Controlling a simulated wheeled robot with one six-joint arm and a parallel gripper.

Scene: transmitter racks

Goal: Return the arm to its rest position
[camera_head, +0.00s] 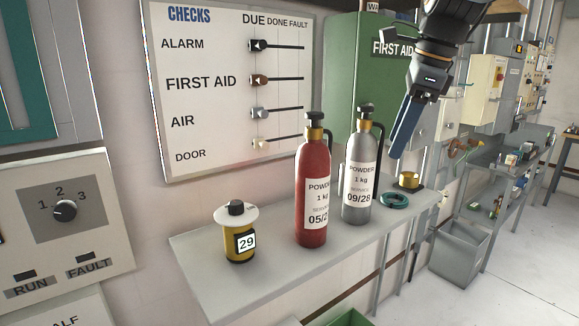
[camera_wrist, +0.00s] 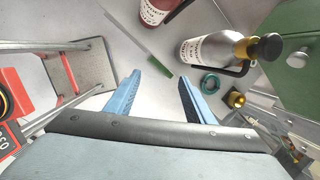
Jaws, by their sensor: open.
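My gripper (camera_head: 401,140) hangs at the upper right of the head view, in front of the green first aid cabinet (camera_head: 350,75). Its blue fingers point down, above the right end of the shelf (camera_head: 275,283). In the wrist view my gripper (camera_wrist: 160,85) shows two blue fingers spread apart with nothing between them. The grey powder extinguisher (camera_head: 358,180) stands upright to the left of the fingers in the head view. It also shows in the wrist view (camera_wrist: 208,48), beyond the fingers and apart from them.
The checks board (camera_head: 235,85) hangs behind. A grey bin (camera_head: 458,253) stands at right; open floor lies beyond.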

